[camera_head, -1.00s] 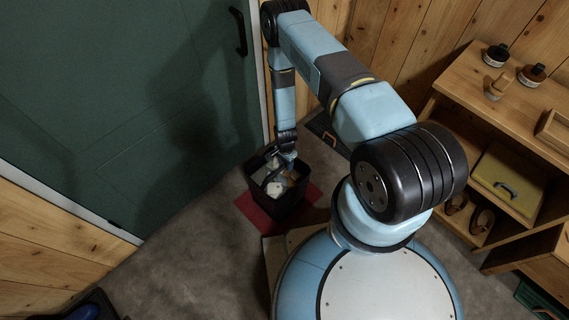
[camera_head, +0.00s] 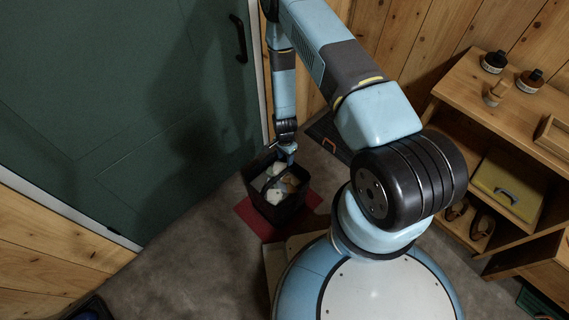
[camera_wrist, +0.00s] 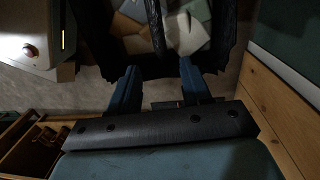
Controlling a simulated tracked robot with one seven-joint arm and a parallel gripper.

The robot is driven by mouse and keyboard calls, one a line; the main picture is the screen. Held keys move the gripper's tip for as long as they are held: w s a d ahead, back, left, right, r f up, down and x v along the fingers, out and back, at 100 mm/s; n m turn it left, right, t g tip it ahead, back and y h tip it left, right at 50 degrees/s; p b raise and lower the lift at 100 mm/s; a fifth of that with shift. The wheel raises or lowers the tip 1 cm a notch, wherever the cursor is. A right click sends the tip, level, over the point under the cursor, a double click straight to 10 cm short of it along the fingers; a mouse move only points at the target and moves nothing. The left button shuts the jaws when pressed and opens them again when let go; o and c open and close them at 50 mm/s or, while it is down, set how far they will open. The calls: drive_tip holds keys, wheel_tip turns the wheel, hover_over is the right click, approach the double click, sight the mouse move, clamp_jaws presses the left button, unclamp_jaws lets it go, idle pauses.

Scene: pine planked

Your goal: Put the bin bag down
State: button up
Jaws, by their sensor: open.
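The bin bag (camera_head: 284,213) is a black, open-topped bag filled with pale and brown scraps. It stands upright on a red mat (camera_head: 249,217) on the floor by the green door.
The green door (camera_head: 110,130) with a black handle is close on the left. A wooden shelf unit (camera_head: 455,95) with bottles, a yellow case (camera_head: 507,186) and sandals is at the right. A dark mat (camera_head: 328,134) lies behind the bag.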

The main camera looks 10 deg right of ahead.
drive_tip(key=shift+w+r, duration=0.1)
drive_tip(key=shift+r, duration=1.15)
drive_tip(key=w+r+n+t, duration=0.1)
drive_tip(key=w+r, duration=0.3)
drive_tip(key=r, duration=0.7)
drive_tip(key=w+r+n, duration=0.1)
drive_tip(key=w+r, duration=0.4)
drive_tip(key=r, duration=0.6)
drive_tip(key=s+d+r+n+t, duration=0.1)
drive_tip(key=d+r+n+t, duration=0.15)
drive_tip(key=r, duration=1.95)
drive_tip(key=s+d+r+n+t, duration=0.1)
drive_tip(key=s+d+r+n, duration=0.3)
drive_tip(key=r, duration=0.6)
drive_tip(key=s+d+r+m, duration=0.1)
drive_tip(key=s+r, duration=0.6)
drive_tip(key=r, duration=0.2)
drive_tip(key=s+d+r+n+t, duration=0.1)
drive_tip(key=s+r, duration=0.4)
drive_tip(key=s, duration=0.4)
drive_tip(key=s+d+r+n+t, duration=0.1)
drive_tip(key=s+d+r+n, duration=0.1)
drive_tip(key=s+r, duration=0.3)
drive_tip(key=s, duration=0.4)
drive_tip(key=shift+s, duration=0.35)
